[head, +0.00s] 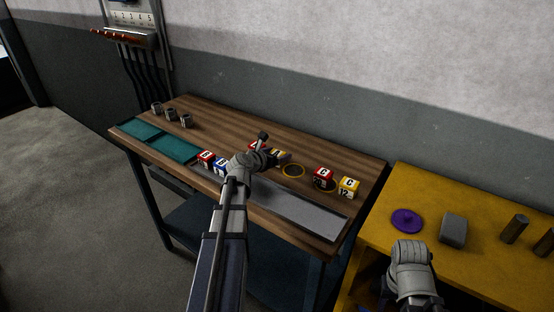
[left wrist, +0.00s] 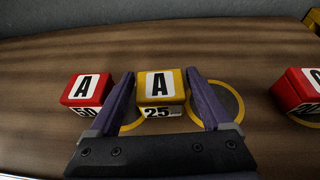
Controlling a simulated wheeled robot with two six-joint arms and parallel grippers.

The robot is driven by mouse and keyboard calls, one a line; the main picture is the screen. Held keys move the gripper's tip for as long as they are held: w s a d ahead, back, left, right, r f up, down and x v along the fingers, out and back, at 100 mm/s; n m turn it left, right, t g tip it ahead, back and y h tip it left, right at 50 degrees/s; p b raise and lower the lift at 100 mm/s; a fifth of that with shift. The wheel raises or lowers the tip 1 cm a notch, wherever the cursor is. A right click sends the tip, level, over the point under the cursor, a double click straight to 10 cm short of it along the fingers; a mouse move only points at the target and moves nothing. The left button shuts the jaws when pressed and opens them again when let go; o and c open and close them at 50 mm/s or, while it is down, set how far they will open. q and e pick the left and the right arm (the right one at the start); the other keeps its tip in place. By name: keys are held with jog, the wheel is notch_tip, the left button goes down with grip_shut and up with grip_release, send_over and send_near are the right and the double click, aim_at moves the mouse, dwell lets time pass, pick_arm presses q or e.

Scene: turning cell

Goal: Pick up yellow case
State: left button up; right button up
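A yellow case (left wrist: 159,86) marked A and 25 stands on the wooden bench, between the purple fingers of my left gripper (left wrist: 162,85) in the left wrist view. The fingers are apart, one on each side, with a thin gap showing at the left; contact on the right is unclear. In the head view this case (head: 281,155) is partly hidden by my left gripper (head: 262,157). Another yellow case (head: 349,187), marked C and 12, stands at the bench's right end. My right gripper (head: 411,262) is over the yellow table; its fingers are hidden.
A red A case (left wrist: 88,89) stands close left of the yellow one. A red case (head: 323,176) is at right; red (head: 205,157) and blue (head: 221,165) cases stand near the front. Ring marks (head: 293,171), a grey tray strip (head: 300,214) and metal cylinders (head: 171,114) are also on the bench.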

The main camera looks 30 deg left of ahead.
aim_at(277, 153)
pick_arm(q)
jog(key=c, duration=1.2)
jog(key=shift+r, duration=0.1)
jog(key=shift+c, duration=0.2)
notch_tip(277, 153, up, 10)
jog(key=p, duration=1)
